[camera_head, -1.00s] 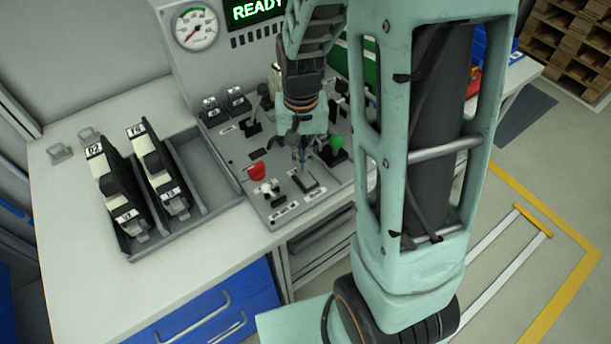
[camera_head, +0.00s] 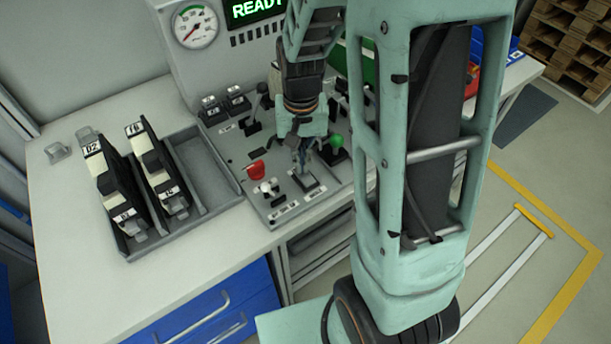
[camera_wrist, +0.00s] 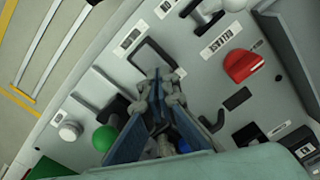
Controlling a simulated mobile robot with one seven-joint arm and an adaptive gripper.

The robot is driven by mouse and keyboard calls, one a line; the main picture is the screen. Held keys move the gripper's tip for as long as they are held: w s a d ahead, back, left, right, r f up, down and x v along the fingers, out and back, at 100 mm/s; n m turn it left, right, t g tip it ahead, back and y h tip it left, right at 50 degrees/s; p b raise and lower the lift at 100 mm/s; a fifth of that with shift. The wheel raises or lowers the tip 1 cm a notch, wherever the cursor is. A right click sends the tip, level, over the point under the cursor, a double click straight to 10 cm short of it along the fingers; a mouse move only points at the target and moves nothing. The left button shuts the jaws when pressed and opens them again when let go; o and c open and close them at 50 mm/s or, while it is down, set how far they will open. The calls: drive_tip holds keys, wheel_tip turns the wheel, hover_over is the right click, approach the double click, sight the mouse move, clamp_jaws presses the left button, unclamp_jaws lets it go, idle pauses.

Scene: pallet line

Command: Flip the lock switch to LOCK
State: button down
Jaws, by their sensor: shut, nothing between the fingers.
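The likely lock switch is a small white-capped toggle (camera_head: 268,187) near the front of the grey control panel (camera_head: 238,152). In the wrist view the toggle (camera_wrist: 208,8) is at the top edge, partly cut off, between a RELEASE label (camera_wrist: 221,40) and another small label (camera_wrist: 166,7). Which way it is thrown is hard to tell. My gripper (camera_head: 301,172) is shut and empty, pointing down over the panel to the right of the toggle. In the wrist view my gripper's tips (camera_wrist: 156,78) are beside a black rectangular frame (camera_wrist: 158,53), apart from the toggle.
A red knob (camera_head: 256,170) is behind the toggle. A green knob (camera_head: 337,141) is close to the right of my gripper, with black levers (camera_head: 251,124) behind. A grey tray (camera_head: 222,190) with black-and-white modules (camera_head: 115,185) stands left. The bench front is clear.

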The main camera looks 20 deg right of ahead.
drive_tip(key=shift+f+b, duration=0.45)
drive_tip(key=shift+f, duration=0.15)
drive_tip(key=shift+r, duration=0.15)
wheel_tip(320, 180, up, 7)
drive_tip(key=p, duration=0.5)
drive_tip(key=shift+p, duration=0.35)
idle(0.4)
